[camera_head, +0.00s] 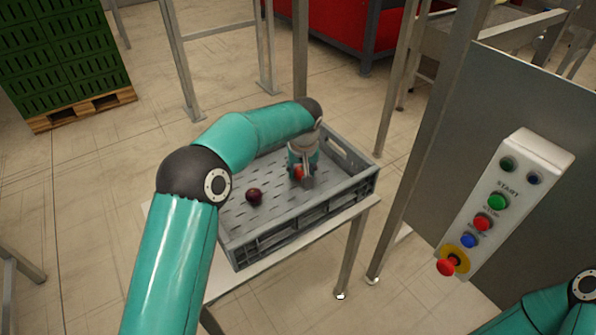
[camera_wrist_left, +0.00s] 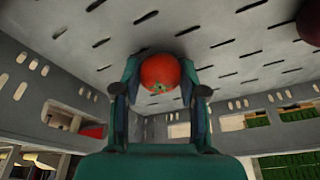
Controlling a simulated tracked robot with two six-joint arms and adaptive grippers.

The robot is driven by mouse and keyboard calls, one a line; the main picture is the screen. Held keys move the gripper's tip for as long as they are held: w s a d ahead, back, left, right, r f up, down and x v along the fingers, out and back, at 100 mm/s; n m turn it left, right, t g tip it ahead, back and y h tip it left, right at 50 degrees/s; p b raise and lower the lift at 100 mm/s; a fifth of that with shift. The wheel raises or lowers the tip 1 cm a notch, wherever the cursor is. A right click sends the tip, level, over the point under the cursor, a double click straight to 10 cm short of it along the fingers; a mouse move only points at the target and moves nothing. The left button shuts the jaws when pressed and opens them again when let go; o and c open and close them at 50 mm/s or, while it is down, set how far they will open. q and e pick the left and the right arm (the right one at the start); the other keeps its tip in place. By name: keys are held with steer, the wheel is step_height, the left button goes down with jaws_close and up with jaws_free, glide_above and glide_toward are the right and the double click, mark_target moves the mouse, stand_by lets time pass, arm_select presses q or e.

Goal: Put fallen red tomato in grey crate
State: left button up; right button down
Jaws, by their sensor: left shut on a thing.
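The red tomato (camera_head: 298,173) is between the fingers of my left gripper (camera_head: 304,178), inside the grey crate (camera_head: 290,228). In the left wrist view the tomato (camera_wrist_left: 160,73) sits between the two fingertips of the left gripper (camera_wrist_left: 160,85), which is shut on it. The slotted crate floor (camera_wrist_left: 215,40) lies close beyond the tomato; I cannot tell whether they touch. The crate walls surround the gripper. Only part of my right arm shows at the lower right of the head view; its gripper is out of view.
A dark purple round item (camera_head: 254,196) lies in the crate, left of the gripper. The crate rests on a metal-legged table (camera_head: 352,245). A button panel (camera_head: 508,190) stands at the right. Green crates (camera_head: 60,55) on a pallet stand at the back left.

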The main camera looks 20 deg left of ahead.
arm_select(q)
steer(key=shift+f, duration=0.15)
steer(key=o, duration=1)
steer(key=shift+o, duration=0.2)
steer(key=shift+r, duration=0.2)
steer(key=p+v, duration=0.2)
steer(key=v, duration=1)
steer(key=shift+s+f, duration=0.1)
steer(key=shift+s, duration=0.05)
